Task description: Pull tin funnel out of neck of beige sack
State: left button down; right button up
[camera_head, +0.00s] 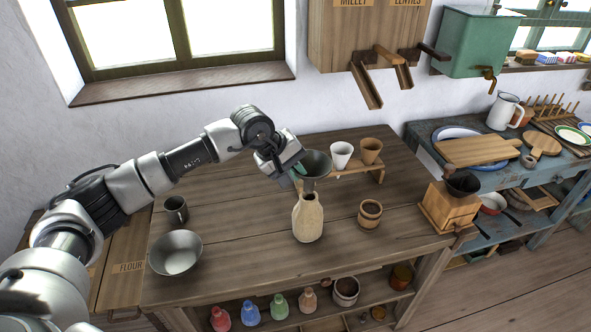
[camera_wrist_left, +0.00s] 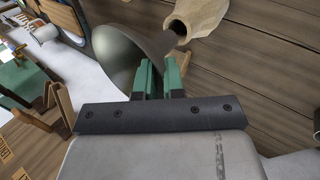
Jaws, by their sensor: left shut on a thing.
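The grey tin funnel (camera_head: 317,164) is right above the beige sack (camera_head: 308,220), which stands upright on the wooden table. My left gripper (camera_head: 298,169) is shut on the funnel near its rim, from the left. In the left wrist view the green fingers (camera_wrist_left: 160,78) close on the wall of the funnel (camera_wrist_left: 125,50). The sack (camera_wrist_left: 200,14) shows there at the top, its neck close to the funnel. I cannot tell whether the spout's tip is still inside the neck. My right gripper is not in view.
A metal bowl (camera_head: 176,253) and a dark mug (camera_head: 175,209) stand on the left of the table (camera_head: 250,270). A small rack (camera_head: 350,167) with two cups is behind the funnel. A wooden tub (camera_head: 370,213) stands right of the sack. The table front is clear.

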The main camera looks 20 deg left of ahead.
pick_arm(q)
jog(key=shift+r, duration=0.1)
jog(key=shift+r+p, duration=0.55)
jog(key=shift+r, duration=1.4)
